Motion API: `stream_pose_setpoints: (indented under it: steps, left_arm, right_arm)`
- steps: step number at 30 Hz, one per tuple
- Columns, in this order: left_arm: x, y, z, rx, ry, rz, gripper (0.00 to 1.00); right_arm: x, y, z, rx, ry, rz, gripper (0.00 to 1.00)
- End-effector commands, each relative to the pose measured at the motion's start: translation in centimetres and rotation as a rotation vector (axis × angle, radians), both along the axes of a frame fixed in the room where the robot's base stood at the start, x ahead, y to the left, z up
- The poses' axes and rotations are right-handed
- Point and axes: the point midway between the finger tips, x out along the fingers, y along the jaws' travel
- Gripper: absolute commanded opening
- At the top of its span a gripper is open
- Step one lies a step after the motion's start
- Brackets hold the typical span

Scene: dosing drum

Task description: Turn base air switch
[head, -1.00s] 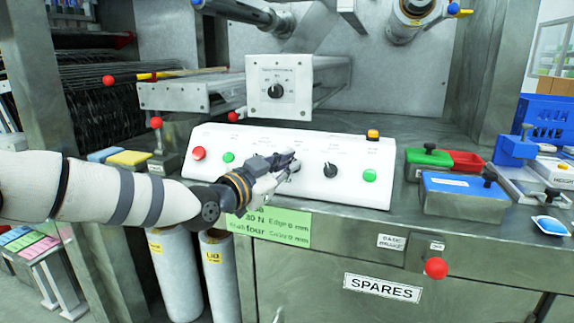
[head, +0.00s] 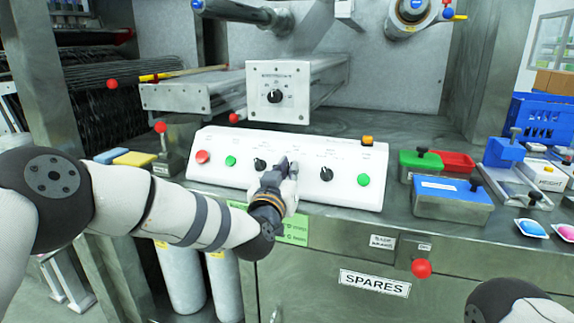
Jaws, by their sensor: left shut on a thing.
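A white sloped control panel (head: 222,177) stands on the steel bench. It carries a red button (head: 202,157), a green button (head: 231,161), a black knob (head: 260,164), another black knob (head: 326,174) and a second green button (head: 364,180). Its labels are too small to read. My left gripper (head: 286,165) is at the panel between the two visible knobs, fingers pointing into its face. It is shut on a panel knob, which the fingers and hand hide. Only a link of my right arm shows at the bottom right; its gripper is out of view.
A white box with a black dial (head: 275,96) sits above the panel. An orange button (head: 367,141) is on the panel's top edge. Blue (head: 452,198), green (head: 421,160) and red containers stand on the right. A red ball handle (head: 421,268) sticks out below the bench edge.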

Motion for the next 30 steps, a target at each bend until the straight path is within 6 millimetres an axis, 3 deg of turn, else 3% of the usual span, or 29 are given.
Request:
stream_pose_setpoints:
  steps: [15, 30]
  left_arm:
    - [-0.05, -0.31, 0.06, -0.271, 0.087, 0.197, 0.0]
    - [-0.02, -0.33, 0.02, -0.332, 0.108, 0.242, 0.0]
  right_arm:
    - [0.79, 0.01, 0.89, 0.0, -0.026, -0.001, 0.4]
    - [0.88, 0.01, 0.98, 0.0, -0.029, -0.001, 0.4]
